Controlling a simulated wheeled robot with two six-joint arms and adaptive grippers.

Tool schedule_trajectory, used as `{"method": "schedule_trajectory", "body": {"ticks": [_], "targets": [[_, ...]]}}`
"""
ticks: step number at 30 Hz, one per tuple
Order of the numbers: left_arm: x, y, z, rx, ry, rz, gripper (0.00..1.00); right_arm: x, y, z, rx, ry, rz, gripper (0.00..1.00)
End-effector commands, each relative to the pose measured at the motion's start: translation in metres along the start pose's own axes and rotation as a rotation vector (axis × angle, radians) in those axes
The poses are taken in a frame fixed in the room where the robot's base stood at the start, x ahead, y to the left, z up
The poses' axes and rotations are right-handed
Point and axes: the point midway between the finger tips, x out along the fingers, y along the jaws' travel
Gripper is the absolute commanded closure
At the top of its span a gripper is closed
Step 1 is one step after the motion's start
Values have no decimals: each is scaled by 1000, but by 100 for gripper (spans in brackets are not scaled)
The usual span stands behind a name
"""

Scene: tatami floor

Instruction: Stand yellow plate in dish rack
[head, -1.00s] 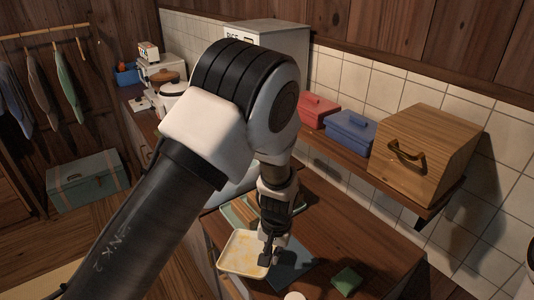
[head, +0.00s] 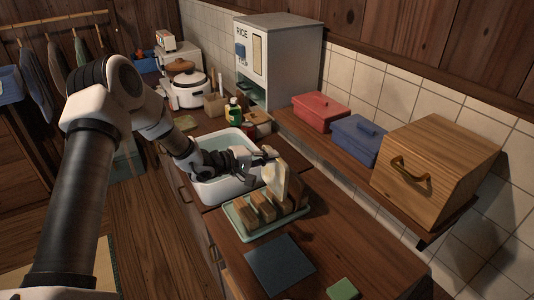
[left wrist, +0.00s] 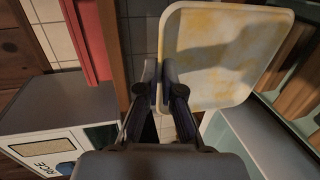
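The yellow plate (head: 277,179) is square and cream with yellow smears. My left gripper (head: 263,166) is shut on its edge and holds it upright over the far part of the dish rack. In the left wrist view the plate (left wrist: 225,45) extends to the right from the closed fingers (left wrist: 158,78). The dish rack (head: 241,231) has wooden slats on a pale green tray and stands on the counter. I cannot tell whether the plate's lower edge touches the slats. My right gripper is out of view.
A white sink basin (head: 212,189) lies left of the rack. A dark blue mat (head: 280,263) and a green sponge (head: 342,289) lie in front. A shelf behind holds a red box (head: 320,111), a blue box (head: 358,138) and a wooden bin (head: 432,165). A rice dispenser (head: 279,60) stands farther back.

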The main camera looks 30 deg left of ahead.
Motion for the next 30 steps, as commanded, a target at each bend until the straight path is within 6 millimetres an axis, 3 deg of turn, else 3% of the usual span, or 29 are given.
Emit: {"method": "schedule_trajectory", "body": {"ticks": [3,8,19,24,30], "targets": [[-4,0,-11,-9,39,19,100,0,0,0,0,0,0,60],[-2,-6,-11,-9,38,19,100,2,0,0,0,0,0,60],[5,-40,-10,-9,35,16,100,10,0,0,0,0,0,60],[9,-56,-10,-8,36,18,100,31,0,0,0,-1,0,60],[11,-62,-10,-8,35,18,100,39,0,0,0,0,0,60]]}}
